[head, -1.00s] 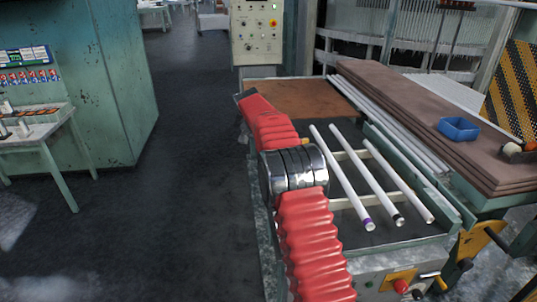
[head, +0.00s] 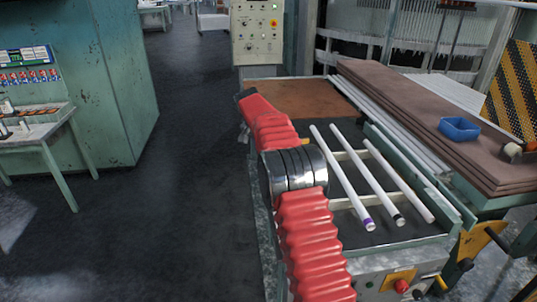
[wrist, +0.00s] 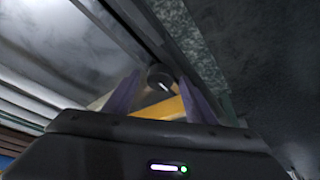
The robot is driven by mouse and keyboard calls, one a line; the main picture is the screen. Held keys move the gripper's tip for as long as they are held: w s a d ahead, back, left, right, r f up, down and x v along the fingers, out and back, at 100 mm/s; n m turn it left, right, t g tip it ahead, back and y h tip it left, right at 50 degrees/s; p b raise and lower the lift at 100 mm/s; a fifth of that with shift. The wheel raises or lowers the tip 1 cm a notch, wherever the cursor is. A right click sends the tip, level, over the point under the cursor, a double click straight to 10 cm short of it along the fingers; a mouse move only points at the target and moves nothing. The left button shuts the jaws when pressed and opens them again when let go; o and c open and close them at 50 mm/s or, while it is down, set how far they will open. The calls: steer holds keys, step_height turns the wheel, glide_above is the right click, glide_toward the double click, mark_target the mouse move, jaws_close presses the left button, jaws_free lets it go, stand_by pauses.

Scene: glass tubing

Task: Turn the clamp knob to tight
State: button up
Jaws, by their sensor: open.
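The clamp knob (wrist: 160,80) shows in the wrist view as a small dark round knob with a white pointer mark. It lies beyond and between the two purple fingers of my gripper (wrist: 160,97), which are spread open. I cannot tell whether the fingers reach around the knob or stop short of it. A yellow part (wrist: 163,108) lies just below the knob in the picture. In the head view my red-sleeved arm hides the gripper and the knob; only a small yellow bit (head: 304,141) shows beside the arm.
White glass tubes (head: 380,182) lie across the rails of the green bench, right of my arm. A brown stack of boards (head: 420,115) carries a blue tray (head: 459,129). A panel with a red button (head: 401,286) is at the front. The floor (head: 190,210) at left is clear.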

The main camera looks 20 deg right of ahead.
steer(key=v, duration=1.3)
steer(key=shift+r, duration=0.25)
steer(key=shift+a, duration=0.15)
steer(key=s+a+f+n+y, duration=0.1)
steer(key=s+a+f+n, duration=0.1)
steer(key=s+f+n, duration=0.4)
steer(key=s+a+r+n+t+y, duration=0.1)
steer(key=s+a, duration=0.3)
steer(key=s, duration=1.7)
steer(key=s+a+r+n+t+y, duration=0.1)
steer(key=s+a+n, duration=0.3)
steer(key=s, duration=1.7)
steer(key=shift+r+t+y, duration=0.4)
steer(key=shift+r+t, duration=0.2)
steer(key=shift+r, duration=0.05)
